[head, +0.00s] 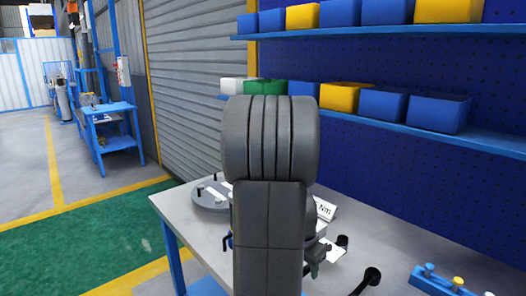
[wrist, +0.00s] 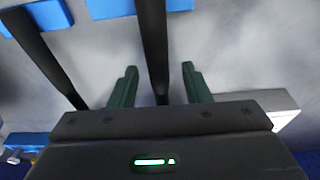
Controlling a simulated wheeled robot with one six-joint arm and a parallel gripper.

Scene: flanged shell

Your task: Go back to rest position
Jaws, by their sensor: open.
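My gripper (wrist: 160,88) shows in the wrist view with its two green fingers apart. A dark bar (wrist: 152,40) shows in the gap between them in the picture; nothing is visibly clamped, and I cannot tell how far off the bar is. In the head view my own arm stands upright in the middle and hides much of the bench. A grey round flanged part (head: 208,197) with black pegs lies on the workbench (head: 180,207), left of my arm and partly hidden by it.
A second dark bar (wrist: 45,55) slants at the left of the wrist view. A blue holder (head: 437,281) and a black-knobbed tool (head: 372,276) are at the bench's right. A sign marked Nm (head: 325,209) stands behind my arm. Shelves with bins (head: 438,111) line the wall.

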